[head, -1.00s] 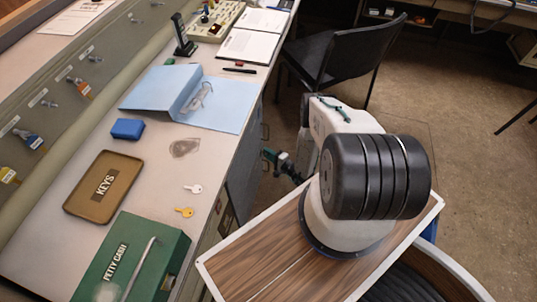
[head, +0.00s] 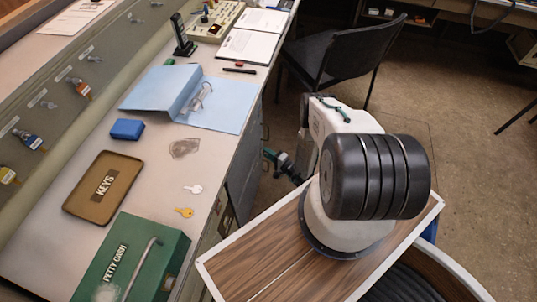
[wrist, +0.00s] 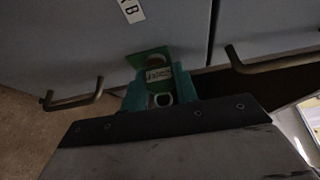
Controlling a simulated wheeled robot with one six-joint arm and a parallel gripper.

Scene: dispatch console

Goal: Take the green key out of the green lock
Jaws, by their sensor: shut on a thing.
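In the wrist view, my gripper (wrist: 158,90) has its two teal fingers shut on the green key (wrist: 158,76), which carries a small pale label. A green plate, seemingly the green lock (wrist: 148,58), shows just beyond the fingertips against a grey cabinet front. I cannot tell how deep the key sits in it, as the fingers hide the join. In the head view, my gripper (head: 272,156) is small and low beside the desk's front side, and neither key nor lock can be made out there.
Two bent metal handles (wrist: 75,98) (wrist: 262,63) stick out from the cabinet front either side of my gripper. A black chair (head: 340,50) stands behind my arm.

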